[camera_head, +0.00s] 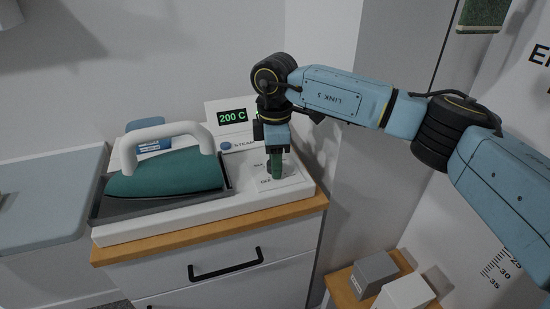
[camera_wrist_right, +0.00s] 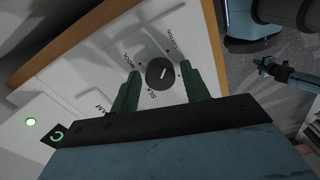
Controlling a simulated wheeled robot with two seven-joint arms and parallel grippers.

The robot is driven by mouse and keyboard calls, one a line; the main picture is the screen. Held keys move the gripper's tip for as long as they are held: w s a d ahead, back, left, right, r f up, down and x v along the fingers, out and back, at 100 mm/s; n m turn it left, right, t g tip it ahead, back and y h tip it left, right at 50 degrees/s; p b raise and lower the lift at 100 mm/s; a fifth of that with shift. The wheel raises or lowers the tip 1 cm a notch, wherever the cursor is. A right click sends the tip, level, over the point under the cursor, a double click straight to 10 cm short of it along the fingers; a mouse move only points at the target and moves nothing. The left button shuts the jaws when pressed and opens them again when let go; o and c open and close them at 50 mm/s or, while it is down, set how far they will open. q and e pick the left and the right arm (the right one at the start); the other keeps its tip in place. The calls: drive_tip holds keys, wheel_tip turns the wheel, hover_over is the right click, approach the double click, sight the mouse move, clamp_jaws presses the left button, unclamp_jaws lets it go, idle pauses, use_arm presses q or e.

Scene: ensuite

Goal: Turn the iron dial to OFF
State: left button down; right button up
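The iron dial (camera_wrist_right: 160,74) is a round black knob on the white station panel. A short white mark on it points right and slightly up in the right wrist view. Printed words ring it; COTTON, WOOL and SILK are legible. My right gripper (camera_wrist_right: 160,68) points down at the panel, its green fingers on opposite sides of the dial, with a visible gap at each side. It is open and holds nothing. In the head view, the right gripper (camera_head: 274,172) hides much of the dial. A small distant gripper (camera_wrist_right: 262,66), seemingly my left, shows in the wrist view.
The teal iron (camera_head: 168,174) with a white handle rests on its dark tray, left of the dial. A display (camera_head: 232,116) behind reads 200 C. A green light (camera_wrist_right: 31,121) is lit. Grey and white blocks (camera_head: 375,272) sit on a low wooden stand at right.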

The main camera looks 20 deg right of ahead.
drive_tip(key=c, duration=0.7)
drive_tip(key=shift+c, duration=0.2)
drive_tip(key=shift+n, duration=0.3)
